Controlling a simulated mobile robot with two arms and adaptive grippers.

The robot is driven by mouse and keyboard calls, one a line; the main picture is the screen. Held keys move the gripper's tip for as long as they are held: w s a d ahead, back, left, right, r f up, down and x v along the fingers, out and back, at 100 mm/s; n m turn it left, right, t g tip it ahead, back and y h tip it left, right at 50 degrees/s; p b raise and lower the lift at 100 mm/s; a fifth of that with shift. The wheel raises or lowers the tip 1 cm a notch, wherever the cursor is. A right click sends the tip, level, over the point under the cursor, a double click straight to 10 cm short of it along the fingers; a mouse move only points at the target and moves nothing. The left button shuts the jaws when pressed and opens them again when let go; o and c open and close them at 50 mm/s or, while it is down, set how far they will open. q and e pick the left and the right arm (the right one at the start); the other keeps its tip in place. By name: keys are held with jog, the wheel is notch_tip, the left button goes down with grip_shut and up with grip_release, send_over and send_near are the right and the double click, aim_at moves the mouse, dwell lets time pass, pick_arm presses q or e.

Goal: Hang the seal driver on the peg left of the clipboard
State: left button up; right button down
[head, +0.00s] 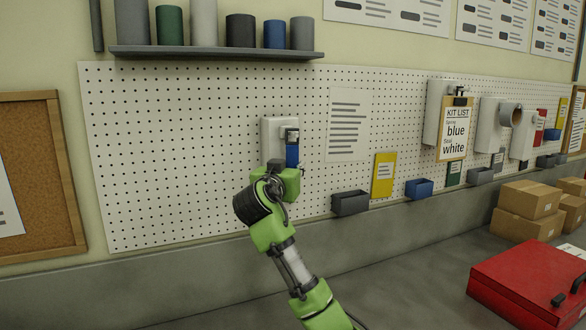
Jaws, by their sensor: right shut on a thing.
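A white holder plate (271,128) with a short dark peg (291,135) is on the pegboard, left of the clipboard (456,130). An upright blue piece (292,155) shows just below the peg; I cannot tell whether it is the seal driver or a label. My right gripper (276,174) is at the lower edge of this plate, with its fingers shut on a small dark thing, mostly hidden by the gripper. I cannot make out the seal driver's full shape or whether it touches the peg. My left gripper is not in view.
A shelf (215,52) with several canisters is above the plate. Bins (350,203), a yellow card (384,174) and more white holders (489,125) are to the right. A red case (525,285) and cardboard boxes (530,199) stand on the grey bench, whose middle is clear.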

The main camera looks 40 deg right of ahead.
dwell(0.4)
jog(key=c, duration=1.7)
grip_release()
jog(key=shift+s, duration=0.1)
